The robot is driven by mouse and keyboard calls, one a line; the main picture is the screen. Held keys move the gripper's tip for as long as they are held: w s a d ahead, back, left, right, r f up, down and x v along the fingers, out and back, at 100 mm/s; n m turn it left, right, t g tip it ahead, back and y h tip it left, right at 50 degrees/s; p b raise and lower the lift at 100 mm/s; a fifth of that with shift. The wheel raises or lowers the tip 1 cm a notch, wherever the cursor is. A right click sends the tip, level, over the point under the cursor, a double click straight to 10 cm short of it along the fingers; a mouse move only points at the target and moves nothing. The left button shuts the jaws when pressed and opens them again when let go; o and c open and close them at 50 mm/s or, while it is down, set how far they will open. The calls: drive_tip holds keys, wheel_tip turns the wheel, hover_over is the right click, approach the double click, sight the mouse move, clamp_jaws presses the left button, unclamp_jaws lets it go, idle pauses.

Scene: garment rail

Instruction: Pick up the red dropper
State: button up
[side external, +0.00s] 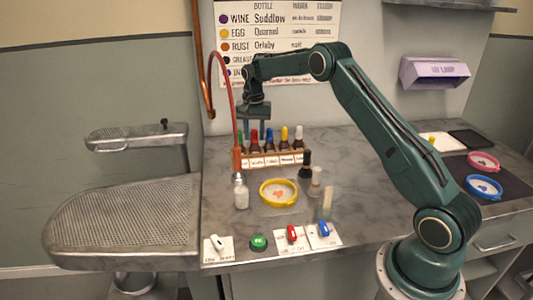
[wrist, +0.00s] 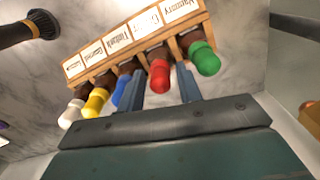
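The red dropper (side external: 254,135) stands in a wooden rack (side external: 272,160) on the marble counter, between the green dropper (side external: 241,138) and the blue dropper (side external: 269,135). My gripper (side external: 255,122) is just above it, pointing down. In the wrist view the red bulb (wrist: 160,76) shows between the two fingers of my gripper (wrist: 161,80), which are apart with a gap on each side of it. One finger is by the blue dropper (wrist: 122,90), the other by the green dropper (wrist: 204,58). I cannot tell whether the fingertips reach down past the red bulb.
The yellow (side external: 284,133) and white (side external: 298,132) droppers fill the rack's right end. A curved red hose (side external: 213,62) rises close to my gripper's left. A black-topped bottle (side external: 306,165), a white bottle (side external: 241,192) and a yellow-rimmed dish (side external: 278,193) stand in front.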

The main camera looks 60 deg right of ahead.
drive_tip(key=c, duration=0.7)
drive_tip(key=shift+r, duration=0.15)
drive_tip(key=shift+r, duration=9.7)
drive_tip(key=shift+r, duration=0.15)
